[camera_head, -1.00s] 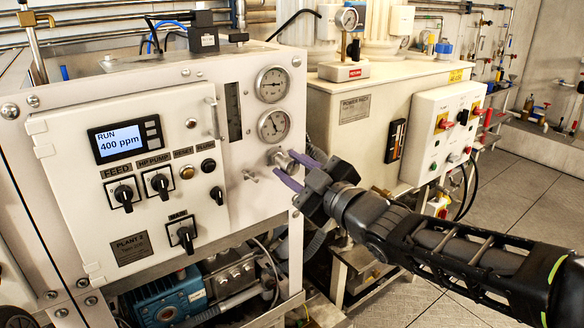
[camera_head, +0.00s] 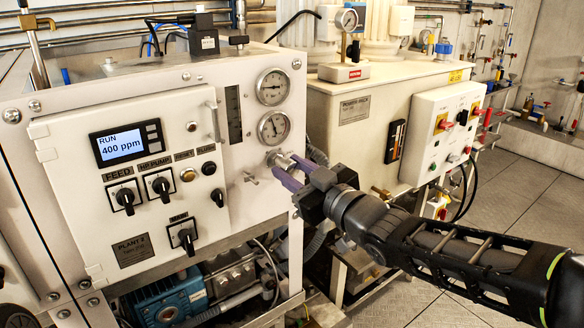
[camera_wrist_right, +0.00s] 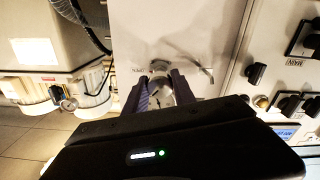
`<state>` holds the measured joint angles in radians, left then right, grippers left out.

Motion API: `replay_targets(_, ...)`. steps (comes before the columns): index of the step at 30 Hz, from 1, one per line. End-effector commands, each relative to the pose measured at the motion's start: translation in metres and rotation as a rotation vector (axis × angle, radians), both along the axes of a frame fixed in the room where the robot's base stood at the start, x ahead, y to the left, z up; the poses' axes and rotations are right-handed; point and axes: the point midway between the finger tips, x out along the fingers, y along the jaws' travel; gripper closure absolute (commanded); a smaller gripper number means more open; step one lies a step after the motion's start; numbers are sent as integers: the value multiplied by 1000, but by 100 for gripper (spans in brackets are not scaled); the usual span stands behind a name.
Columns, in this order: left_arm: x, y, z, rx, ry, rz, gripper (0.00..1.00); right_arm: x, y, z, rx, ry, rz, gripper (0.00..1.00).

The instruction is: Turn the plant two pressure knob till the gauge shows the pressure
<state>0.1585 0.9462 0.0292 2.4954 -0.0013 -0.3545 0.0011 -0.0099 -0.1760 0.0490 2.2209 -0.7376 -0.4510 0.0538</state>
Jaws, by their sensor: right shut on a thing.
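The plant two panel (camera_head: 240,200) is a white cabinet front with a "PLANT 2" label (camera_head: 132,250). The metal pressure knob (camera_head: 279,158) sticks out below two round gauges, an upper gauge (camera_head: 272,86) and a lower gauge (camera_head: 273,128). My right gripper (camera_head: 297,168) is shut on the knob, one purple finger on each side of it. In the right wrist view the knob (camera_wrist_right: 160,68) shows between the fingertips. The gauge needles are visible, but their scale figures are too small to read. My left gripper is not in view.
A small T-shaped handle (camera_head: 251,178) sits just left of the knob. A display (camera_head: 124,143) reads "RUN 400 ppm" above several black switches. The power pack (camera_head: 355,111) with its control box (camera_head: 440,135) stands to the right, behind my right arm.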

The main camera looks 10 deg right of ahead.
Motion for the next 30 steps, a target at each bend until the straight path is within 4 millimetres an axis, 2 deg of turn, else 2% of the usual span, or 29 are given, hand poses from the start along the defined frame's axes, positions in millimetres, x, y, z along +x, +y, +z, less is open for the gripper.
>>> replay_targets(12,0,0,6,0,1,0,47,0,0,1,227,90,0,100)
replay_targets(28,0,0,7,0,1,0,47,0,0,0,261,102,0,100)
replay_targets(29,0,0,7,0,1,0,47,0,0,0,261,102,0,66)
replay_targets(30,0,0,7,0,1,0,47,0,0,0,261,102,0,63)
